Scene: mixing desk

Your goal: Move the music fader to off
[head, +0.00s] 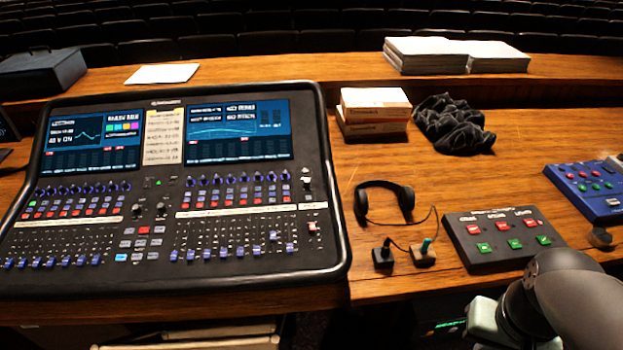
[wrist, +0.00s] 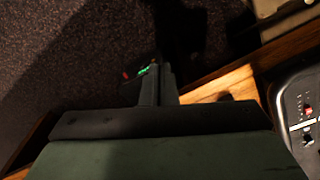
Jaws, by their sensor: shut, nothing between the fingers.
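The mixing desk (head: 165,278) fills the left half of the head view, with two lit screens and rows of purple-blue fader caps. Most caps in the bottom rows sit low; one cap (head: 273,236) near the right end of the right row sits higher. A separate strip at the far right has a whitish-red cap (head: 312,227). The labels are too small to read, so I cannot tell which fader is music. My gripper (wrist: 158,88) is shut and empty, over dark floor by the wooden edge, apart from the desk. A desk corner (wrist: 280,98) shows at right in the wrist view.
Right of the desk lie a headset (head: 408,200), two small plugs or blocks, a button box (head: 475,257) and a blue control box (head: 580,198). Boxes (head: 375,105) and dark cloth (head: 452,125) lie behind. Bare wood separates the desk and headset.

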